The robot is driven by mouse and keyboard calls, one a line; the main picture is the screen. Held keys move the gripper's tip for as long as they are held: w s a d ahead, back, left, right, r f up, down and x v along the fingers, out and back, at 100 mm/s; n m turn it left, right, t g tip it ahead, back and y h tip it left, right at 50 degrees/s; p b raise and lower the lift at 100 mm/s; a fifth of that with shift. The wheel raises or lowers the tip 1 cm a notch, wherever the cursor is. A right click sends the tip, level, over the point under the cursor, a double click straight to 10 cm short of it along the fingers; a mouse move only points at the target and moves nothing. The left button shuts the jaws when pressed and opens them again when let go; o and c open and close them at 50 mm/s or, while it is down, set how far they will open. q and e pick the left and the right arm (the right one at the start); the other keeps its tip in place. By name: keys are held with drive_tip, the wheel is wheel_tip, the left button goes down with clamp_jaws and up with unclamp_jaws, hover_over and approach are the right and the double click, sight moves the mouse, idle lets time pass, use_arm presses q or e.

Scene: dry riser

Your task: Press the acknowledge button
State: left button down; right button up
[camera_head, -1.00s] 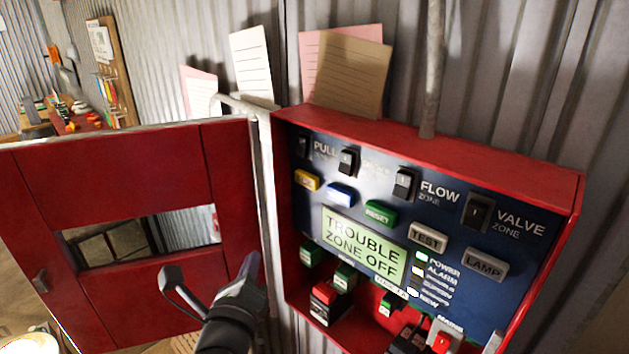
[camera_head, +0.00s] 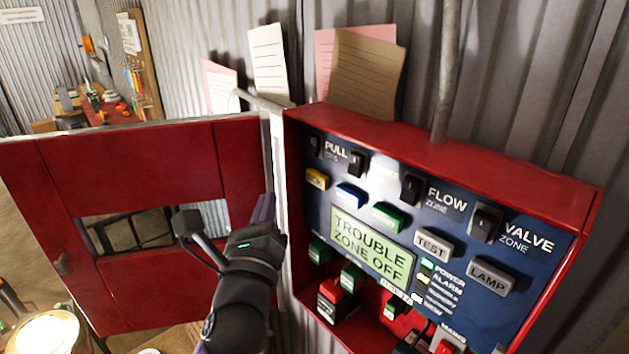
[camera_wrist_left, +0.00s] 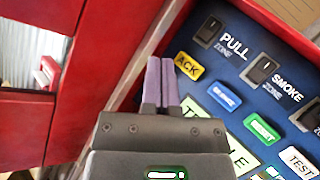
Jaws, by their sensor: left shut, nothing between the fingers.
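The acknowledge button is the yellow button marked ACK (camera_wrist_left: 188,66) on the blue panel; in the head view it shows at the panel's upper left (camera_head: 317,179). My left gripper (camera_head: 264,208) is shut and empty, in front of the panel's left edge by the open door. In the left wrist view its purple fingertips (camera_wrist_left: 160,62) are just left of the ACK button; I cannot tell whether they touch it. The display (camera_head: 371,246) reads TROUBLE ZONE OFF. My right gripper is not in view.
The red cabinet door (camera_head: 150,170) stands open to the left. Blue (camera_head: 350,194) and green (camera_head: 388,217) buttons sit right of ACK, with black zone switches (camera_head: 411,187) above. Paper cards (camera_head: 365,75) stand on the cabinet top, beside a vertical pipe (camera_head: 446,70).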

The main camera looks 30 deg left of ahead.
sight(310, 175)
use_arm(q)
drive_tip(key=shift+w+d+b, duration=0.15)
drive_tip(key=shift+w+d, duration=0.25)
drive_tip(key=shift+w, duration=0.5)
drive_tip(key=shift+w+d+b, duration=0.2)
drive_tip(key=shift+w+d, duration=0.15)
drive_tip(key=shift+w, duration=0.6)
drive_tip(key=shift+w+d+b, duration=0.15)
drive_tip(key=shift+w+d, duration=0.25)
drive_tip(key=shift+w, duration=0.5)
drive_tip(key=shift+w, duration=0.1)
drive_tip(key=shift+w+d, duration=0.15)
drive_tip(key=shift+w, duration=0.1)
drive_tip(key=shift+w+d, duration=0.25)
drive_tip(key=shift+w, duration=0.25)
idle(0.4)
idle(0.3)
drive_tip(key=shift+s+a+p, duration=0.4)
drive_tip(key=shift+s+p, duration=0.1)
drive_tip(key=shift+s, duration=0.35)
